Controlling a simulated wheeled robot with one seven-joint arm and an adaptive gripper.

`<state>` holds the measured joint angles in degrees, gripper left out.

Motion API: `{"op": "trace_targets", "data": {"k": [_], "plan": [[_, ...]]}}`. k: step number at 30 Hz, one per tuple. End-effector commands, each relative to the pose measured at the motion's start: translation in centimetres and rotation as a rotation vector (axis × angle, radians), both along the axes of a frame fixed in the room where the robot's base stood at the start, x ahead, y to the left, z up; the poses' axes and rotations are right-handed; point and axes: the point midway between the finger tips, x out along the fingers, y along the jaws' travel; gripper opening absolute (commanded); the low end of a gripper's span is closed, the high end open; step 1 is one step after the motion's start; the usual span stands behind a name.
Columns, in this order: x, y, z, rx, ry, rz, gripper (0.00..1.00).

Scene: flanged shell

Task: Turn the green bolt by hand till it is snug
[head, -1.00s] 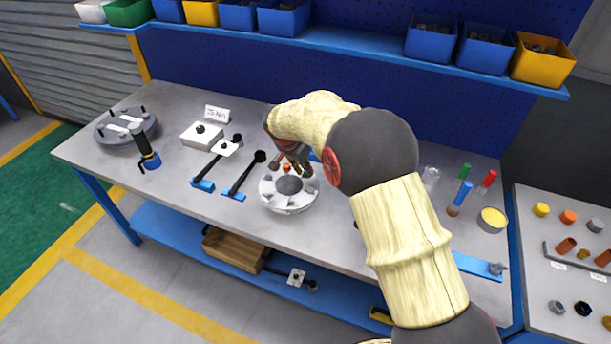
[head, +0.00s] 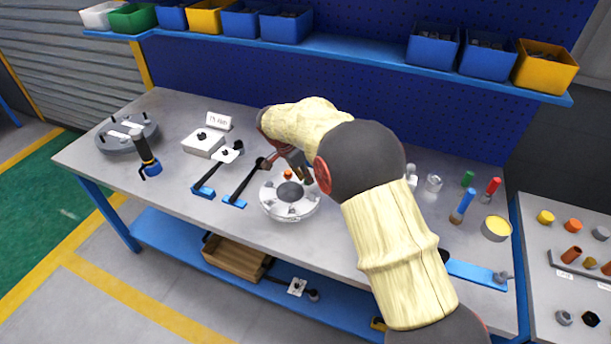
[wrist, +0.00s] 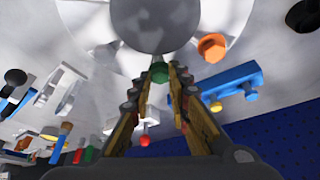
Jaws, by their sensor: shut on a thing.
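The grey-white flanged shell (head: 291,213) stands on the bench with a round dark opening in its middle. In the wrist view the shell (wrist: 120,58) fills the upper part. The green bolt (wrist: 160,72) sits at its flange between the fingertips of my gripper (wrist: 160,77), which is shut on it. An orange bolt (wrist: 211,47) stands apart to the right; it also shows in the head view (head: 288,174). In the head view my gripper (head: 304,178) is at the shell's back edge, and the green bolt is hidden there. How far the bolt is seated cannot be seen.
Two dark-handled tools with blue ends (head: 234,203) lie left of the shell. A white box (head: 203,144) and a grey round plate (head: 128,137) stand farther left. Blue (head: 462,207) and red (head: 492,187) handled items and a yellow-topped can (head: 496,228) stand to the right.

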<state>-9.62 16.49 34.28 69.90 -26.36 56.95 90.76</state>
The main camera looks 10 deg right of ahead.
Motion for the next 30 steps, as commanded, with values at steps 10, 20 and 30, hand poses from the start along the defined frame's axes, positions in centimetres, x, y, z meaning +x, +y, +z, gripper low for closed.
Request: {"op": "trace_targets", "data": {"k": [10, 20, 30], "plan": [[0.2, 0.0, 0.4, 0.001, -0.007, 0.002, 0.34], [0.1, 0.0, 0.3, 0.001, -0.004, 0.002, 0.36], [-0.5, 1.8, 4.7, 0.001, -0.008, 0.003, 0.36]]}}
